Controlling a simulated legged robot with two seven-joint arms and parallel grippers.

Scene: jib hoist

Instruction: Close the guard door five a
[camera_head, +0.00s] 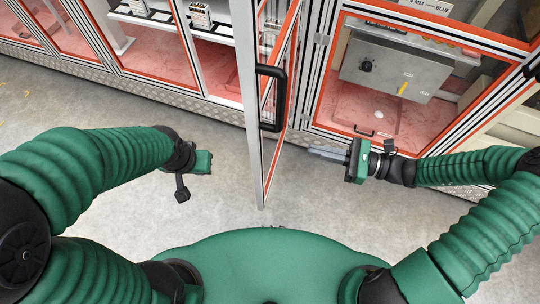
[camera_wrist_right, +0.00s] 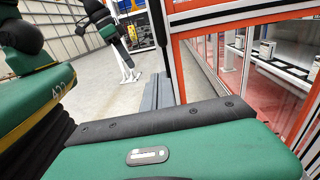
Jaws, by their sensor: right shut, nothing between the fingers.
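The guard door (camera_head: 251,95), silver-framed with red edging, stands swung open toward me in the middle of the head view. Its black handle (camera_head: 271,97) faces me. In the right wrist view the door's red and silver frame (camera_wrist_right: 225,20) fills the upper right. My right gripper (camera_head: 312,153) is shut and empty, just right of the door, its grey fingers pointing left toward it. Those fingers also show in the wrist view (camera_wrist_right: 158,92), close beside the frame; I cannot tell whether they touch. My left gripper (camera_head: 205,162) is left of the door and clear of it; its fingers are hidden.
Red-edged guard panels (camera_head: 150,45) line the enclosure on the left. A closed panel on the right has a grey control box (camera_head: 395,65) behind it and a black handle (camera_head: 533,68) at its edge. The grey floor (camera_head: 110,110) in front is clear.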

